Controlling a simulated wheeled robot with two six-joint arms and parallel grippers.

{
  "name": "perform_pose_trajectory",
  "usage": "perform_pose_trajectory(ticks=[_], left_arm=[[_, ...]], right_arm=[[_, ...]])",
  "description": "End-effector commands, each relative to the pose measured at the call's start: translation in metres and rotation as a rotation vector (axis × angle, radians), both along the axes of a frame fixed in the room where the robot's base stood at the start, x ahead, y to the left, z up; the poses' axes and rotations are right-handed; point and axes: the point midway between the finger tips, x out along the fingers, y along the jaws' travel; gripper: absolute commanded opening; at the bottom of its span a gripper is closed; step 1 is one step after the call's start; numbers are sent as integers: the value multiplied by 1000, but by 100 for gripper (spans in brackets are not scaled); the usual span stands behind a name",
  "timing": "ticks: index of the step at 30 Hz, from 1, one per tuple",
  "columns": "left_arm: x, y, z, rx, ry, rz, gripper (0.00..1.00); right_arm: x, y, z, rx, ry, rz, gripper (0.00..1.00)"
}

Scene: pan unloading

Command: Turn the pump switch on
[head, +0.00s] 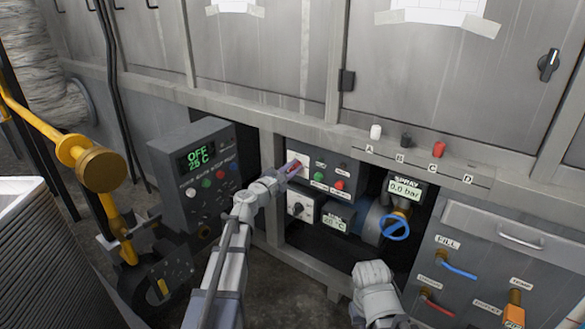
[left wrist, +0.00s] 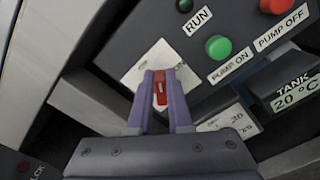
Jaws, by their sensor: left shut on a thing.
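A red switch lever (left wrist: 160,92) on a white plate (left wrist: 150,66) sits on the dark pump panel, left of the green button (left wrist: 217,47) labelled PUMP ON and the red button (left wrist: 272,5) labelled PUMP OFF. My left gripper (head: 293,169) is at this switch, and its two fingers are shut on the red lever, one on each side. The fingers hide part of the plate. The lamp (left wrist: 184,5) by the RUN label looks dark. My right gripper (head: 371,275) is low in the head view, away from the panel, and its jaws cannot be made out.
Left of the panel stands a control box (head: 206,172) reading OFF 25 C. A white knob plate (head: 299,206), a TANK display (head: 336,220), a blue valve wheel (head: 396,228) and a SPRAY gauge (head: 404,188) reading 0.0 bar are close by. A metal frame post borders the recess.

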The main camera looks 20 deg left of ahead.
Motion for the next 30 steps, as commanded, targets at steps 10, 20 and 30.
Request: perform_pose_trajectory(ticks=[10, 20, 30], left_arm=[[-2, -4, -6, 310, -112, -1, 0], [-3, -6, -10, 585, -212, 0, 0], [-3, -7, -14, 775, -280, -1, 0]], right_arm=[[0, 0, -5, 0, 0, 0, 0], [0, 0, -10, 0, -1, 0, 0], [0, 0, -13, 0, -1, 0, 0]])
